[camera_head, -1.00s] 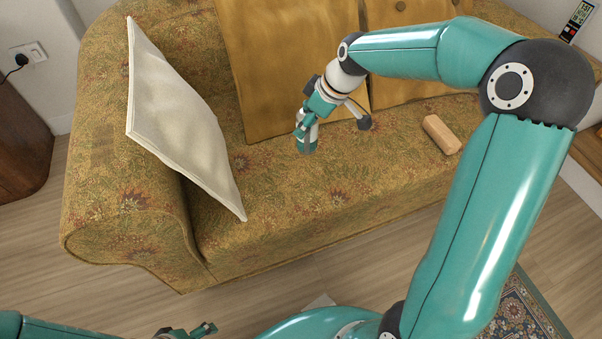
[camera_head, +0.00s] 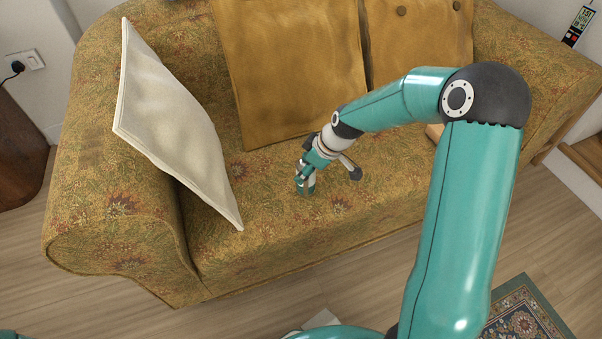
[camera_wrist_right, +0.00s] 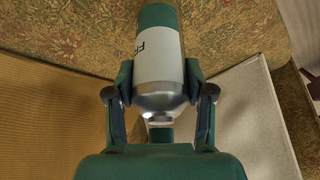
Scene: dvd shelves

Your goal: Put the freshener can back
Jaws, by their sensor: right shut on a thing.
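My right gripper (camera_head: 306,180) is low over the sofa seat, in front of the back cushions in the head view. In the right wrist view it (camera_wrist_right: 158,82) is shut on the freshener can (camera_wrist_right: 158,45). The can has a teal end, a white label with dark lettering and a silver metal end nearer the wrist. The fingers press its two sides near the metal end. In the head view the can is small and hard to tell from the teal gripper. I cannot tell whether it touches the seat. My left gripper is not in view.
The patterned sofa (camera_head: 270,225) fills the middle. A cream cushion (camera_head: 170,120) leans at its left arm; mustard cushions (camera_head: 290,75) line the back. A wall socket (camera_head: 35,60) is at left, a rug (camera_head: 525,315) at lower right.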

